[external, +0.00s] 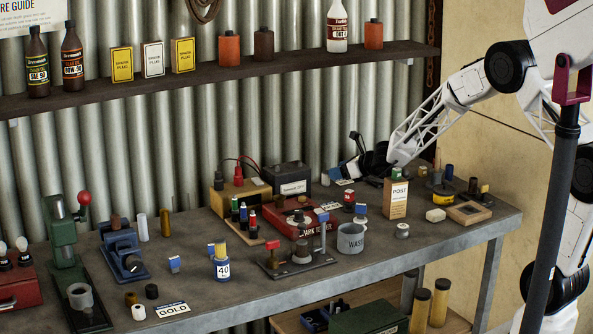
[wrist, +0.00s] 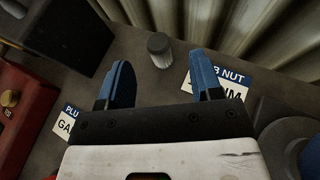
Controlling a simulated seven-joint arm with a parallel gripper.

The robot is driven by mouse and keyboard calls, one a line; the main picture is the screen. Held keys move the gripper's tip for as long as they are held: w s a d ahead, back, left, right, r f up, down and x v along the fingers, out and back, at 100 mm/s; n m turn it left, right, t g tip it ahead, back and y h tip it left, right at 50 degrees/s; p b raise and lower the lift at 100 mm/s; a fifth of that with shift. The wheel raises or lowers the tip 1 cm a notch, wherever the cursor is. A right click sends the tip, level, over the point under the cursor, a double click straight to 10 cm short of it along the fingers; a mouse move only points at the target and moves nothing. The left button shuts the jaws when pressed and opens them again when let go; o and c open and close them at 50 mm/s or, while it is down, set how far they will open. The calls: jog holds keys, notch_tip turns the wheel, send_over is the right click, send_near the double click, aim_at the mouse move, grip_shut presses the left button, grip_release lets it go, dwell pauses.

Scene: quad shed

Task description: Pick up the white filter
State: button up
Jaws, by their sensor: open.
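A small white cylinder with a grey top, which looks like the white filter (wrist: 160,46), stands on the bench in the wrist view. It is ahead of and between the two blue fingertips, not touching either. In the external view a small white piece (external: 325,180), likely the same filter, is just left of my gripper. My gripper (wrist: 162,80) is open and empty, its blue fingers spread wide. In the external view my gripper (external: 342,171) is low over the back of the bench, near the corrugated wall.
A dark battery (external: 288,178) and a red tester (external: 298,218) stand left of my gripper. A tall POST box (external: 395,198) stands in front of my arm. A label plate reading NUT (wrist: 216,88) lies by the right finger. The corrugated wall (wrist: 240,30) is close behind.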

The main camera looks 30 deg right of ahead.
aim_at(326, 172)
jog(key=shift+w, duration=0.1)
dwell(0.3)
jog(key=shift+x, duration=2.6)
jog(key=shift+a, duration=0.1)
jog(key=c, duration=1)
jog(key=shift+r, duration=1.5)
jog(key=shift+s+r, duration=0.2)
jog(key=shift+s, duration=0.1)
jog(key=s+d, duration=0.5)
jog(key=s, duration=0.4)
jog(key=s+d, duration=0.5)
jog(key=s, duration=0.4)
jog(key=s+d, duration=0.5)
jog(key=s, duration=0.4)
jog(key=shift+s+d, duration=0.25)
jog(key=shift+s, duration=0.05)
